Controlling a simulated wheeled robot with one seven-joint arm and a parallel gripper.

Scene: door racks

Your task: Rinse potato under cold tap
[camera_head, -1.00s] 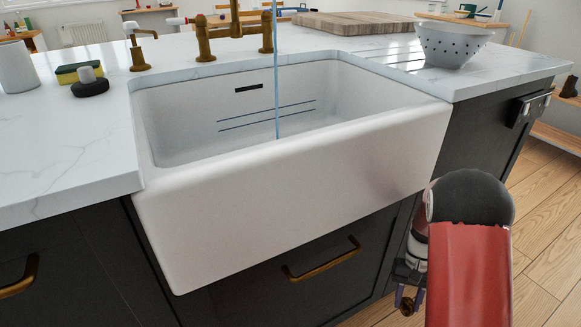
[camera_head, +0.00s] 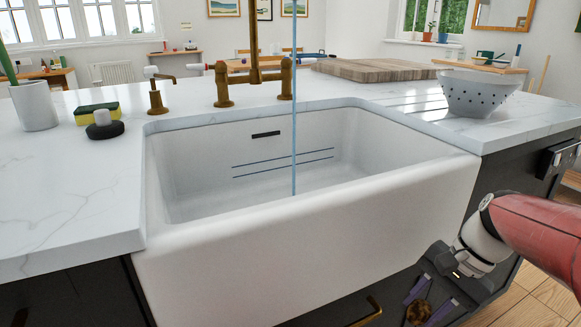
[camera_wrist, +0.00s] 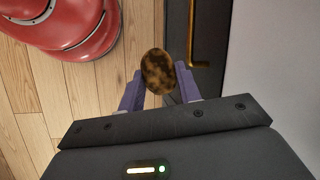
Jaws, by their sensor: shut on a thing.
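The brown, mottled potato (camera_wrist: 157,71) is between the two purple fingers of my gripper (camera_wrist: 160,88) in the wrist view. My gripper is shut on it. In the head view my gripper (camera_head: 431,303) is at the lower right, low in front of the cabinet and below the sink rim, with the potato (camera_head: 419,311) partly visible. The white sink (camera_head: 330,245) is in the middle. A brass tap (camera_head: 254,75) stands behind it. A thin blue stream of water (camera_head: 294,120) falls into the basin.
A white speckled colander (camera_head: 476,95) stands on the right counter. A wooden board (camera_head: 375,69) lies behind the sink. The sink's front wall stands high beside my gripper.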

